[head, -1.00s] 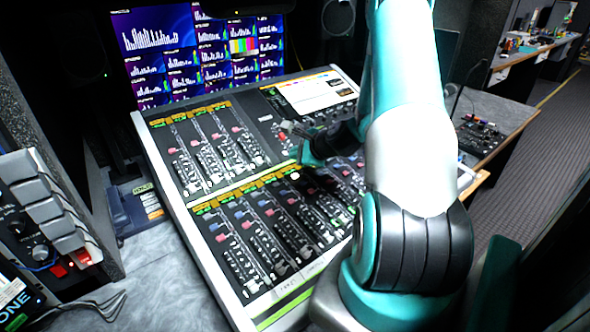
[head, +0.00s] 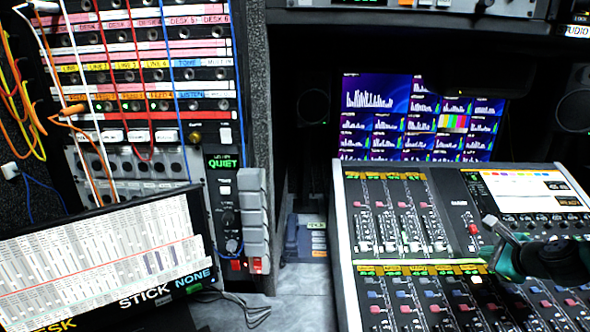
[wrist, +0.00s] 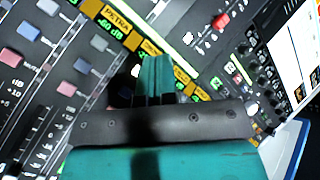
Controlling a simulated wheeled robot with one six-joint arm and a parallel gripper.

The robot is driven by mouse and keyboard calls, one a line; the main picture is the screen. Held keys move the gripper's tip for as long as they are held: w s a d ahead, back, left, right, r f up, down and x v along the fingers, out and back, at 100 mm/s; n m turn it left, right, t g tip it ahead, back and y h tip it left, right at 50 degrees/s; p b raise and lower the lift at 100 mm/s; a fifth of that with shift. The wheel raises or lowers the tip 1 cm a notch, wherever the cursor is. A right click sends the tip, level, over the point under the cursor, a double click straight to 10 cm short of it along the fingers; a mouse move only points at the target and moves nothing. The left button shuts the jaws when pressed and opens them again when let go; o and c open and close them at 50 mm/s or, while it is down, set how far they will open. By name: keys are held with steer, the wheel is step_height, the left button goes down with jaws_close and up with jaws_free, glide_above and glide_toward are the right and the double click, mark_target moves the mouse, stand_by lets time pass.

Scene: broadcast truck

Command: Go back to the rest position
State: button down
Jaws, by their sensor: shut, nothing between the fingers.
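My gripper (head: 497,264) shows at the right of the head view, over the mixing console (head: 345,240). In the wrist view its two teal fingers (wrist: 154,70) are together with nothing between them. They point at the console's surface, near a yellow-labelled strip (wrist: 115,22). I cannot tell the exact gap between the fingertips and the console. Most of my arm lies outside the head view.
A wall of screens (head: 430,115) stands behind the console. A patch panel (head: 140,60) with hanging cables is at the left, above a tilted display (head: 100,260). A unit with grey keys (head: 253,215) stands between. A grey worktop strip (head: 300,285) is bare.

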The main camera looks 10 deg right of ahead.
steer(key=w+a+r+n+g+y, duration=0.1)
steer(key=a+r+n+y, duration=0.1)
steer(key=a+r+n, duration=0.45)
steer(key=a+r+n+g+y, duration=0.15)
steer(key=a+n, duration=0.25)
steer(key=a, duration=0.6)
steer(key=w+a+r+n+g+y, duration=0.1)
steer(key=a+r+n+g+y, duration=0.15)
steer(key=a+n, duration=0.4)
steer(key=s+a+r+n+g, duration=0.1)
steer(key=s+a+r+n, duration=0.1)
steer(key=s+a+n, duration=0.3)
steer(key=s+a+r+n+g, duration=0.1)
steer(key=s+a+r, duration=0.15)
steer(key=a, duration=0.45)
steer(key=s+a+r+n+g, duration=0.2)
steer(key=s+n, duration=0.3)
steer(key=s, duration=0.2)
steer(key=s+a+r+n+g+h, duration=0.1)
steer(key=s+a+r+n, duration=0.1)
steer(key=s+n, duration=0.4)
steer(key=shift+s+a+g, duration=0.4)
steer(key=shift+s+a, duration=0.4)
steer(key=shift+a, duration=0.05)
steer(key=shift+a, duration=0.1)
